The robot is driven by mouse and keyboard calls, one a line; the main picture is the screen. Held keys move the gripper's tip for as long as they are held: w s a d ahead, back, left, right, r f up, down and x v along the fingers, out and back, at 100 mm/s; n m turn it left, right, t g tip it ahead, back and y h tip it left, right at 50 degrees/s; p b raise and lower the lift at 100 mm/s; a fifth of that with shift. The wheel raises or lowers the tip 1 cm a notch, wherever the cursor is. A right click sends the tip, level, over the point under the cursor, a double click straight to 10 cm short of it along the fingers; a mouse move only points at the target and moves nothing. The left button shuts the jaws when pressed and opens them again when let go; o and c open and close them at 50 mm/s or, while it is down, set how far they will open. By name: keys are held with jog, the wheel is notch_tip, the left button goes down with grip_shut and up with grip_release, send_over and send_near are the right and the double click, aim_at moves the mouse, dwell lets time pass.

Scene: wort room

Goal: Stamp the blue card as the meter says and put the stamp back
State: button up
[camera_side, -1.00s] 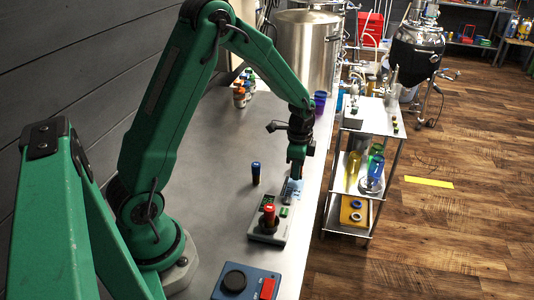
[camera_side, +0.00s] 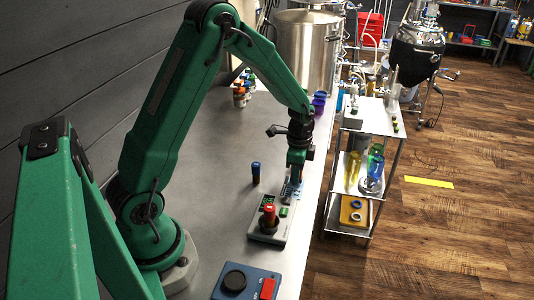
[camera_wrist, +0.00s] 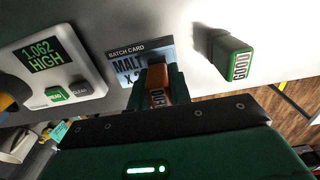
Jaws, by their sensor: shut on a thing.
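The blue batch card (camera_wrist: 128,48) lies on the bench under my gripper, partly covered by it; a little of it shows in the side view (camera_side: 287,194). My gripper (camera_wrist: 160,85) is shut on an orange-brown stamp (camera_wrist: 157,98), whose lettering I cannot fully read. The stamp is over the card's lower right part; I cannot tell whether it touches. In the side view my gripper (camera_side: 296,177) is low over the card. A green stamp marked GOOD (camera_wrist: 233,58) stands right of the card in the wrist view. The meter (camera_wrist: 88,70) reads 1.062 HIGH.
A brown vial with a blue cap (camera_side: 256,173) stands left of my gripper, and a red-capped one (camera_side: 269,214) stands on the meter. A steel trolley (camera_side: 375,120) stands beyond the bench edge. The bench's left middle is clear.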

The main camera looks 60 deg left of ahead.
jog(key=shift+f, duration=0.55)
dwell(1.3)
jog(key=shift+r, duration=0.15)
jog(key=shift+r, duration=3.4)
jog(key=shift+s+d+r, duration=0.5)
jog(key=shift+s+r, duration=0.9)
jog(key=shift+r, duration=0.65)
jog(key=a+f, duration=0.2)
jog(key=a, duration=0.2)
jog(key=w+a+f, duration=0.1)
jog(key=a+f, duration=0.1)
jog(key=a, duration=0.1)
jog(key=a+f, duration=0.3)
jog(key=a, duration=0.1)
jog(key=shift+w+a, duration=0.2)
jog(key=shift+a, duration=0.15)
jog(key=shift+f, duration=0.15)
